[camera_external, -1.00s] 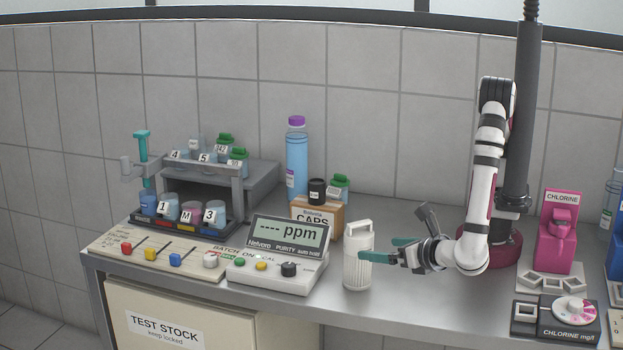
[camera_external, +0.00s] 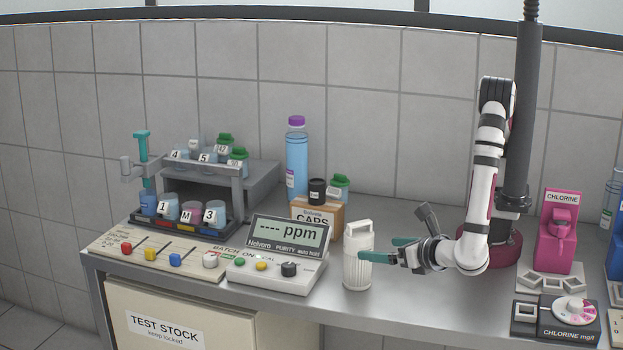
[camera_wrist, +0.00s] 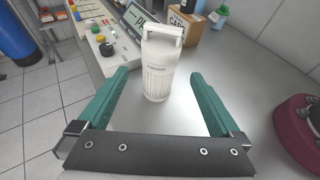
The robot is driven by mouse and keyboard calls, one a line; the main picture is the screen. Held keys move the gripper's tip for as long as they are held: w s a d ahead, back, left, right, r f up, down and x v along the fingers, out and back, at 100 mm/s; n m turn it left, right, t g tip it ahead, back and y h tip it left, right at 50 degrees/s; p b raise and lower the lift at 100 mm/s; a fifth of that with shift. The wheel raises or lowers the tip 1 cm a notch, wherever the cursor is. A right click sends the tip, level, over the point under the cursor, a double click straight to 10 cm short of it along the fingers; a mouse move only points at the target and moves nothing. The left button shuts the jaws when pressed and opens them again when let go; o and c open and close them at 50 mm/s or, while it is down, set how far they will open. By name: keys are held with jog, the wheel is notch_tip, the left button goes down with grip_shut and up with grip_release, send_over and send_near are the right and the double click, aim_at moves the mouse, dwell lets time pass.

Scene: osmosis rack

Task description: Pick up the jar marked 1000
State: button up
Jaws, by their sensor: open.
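Several small jars with green lids could carry the mark 1000, but the marks are too small to read. Two more green-lidded jars (camera_external: 238,157) stand on the upper shelf of the rack at the left. My gripper (camera_external: 378,250) is open and empty, well to the right of the rack. In the wrist view its teal fingers (camera_wrist: 158,75) are spread, with a white ribbed canister (camera_wrist: 158,62) standing ahead between their tips.
The white canister (camera_external: 357,268) stands upright close to my fingers. The ppm meter (camera_external: 275,270) and the CAPS box (camera_external: 317,220) lie between my gripper and the rack (camera_external: 237,185). A blue bottle (camera_external: 297,165) stands behind. The bench front right of the canister is clear.

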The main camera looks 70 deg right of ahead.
notch_tip(320, 180, up, 17)
jog(key=m+g+y, duration=0.8)
jog(key=m+g, duration=0.4)
jog(key=m, duration=0.3)
send_over(340, 175)
jog(key=a, duration=0.1)
jog(key=f, duration=2.1)
jog(key=shift+d+f, duration=0.15)
jog(key=shift+d, duration=0.2)
grip_shut()
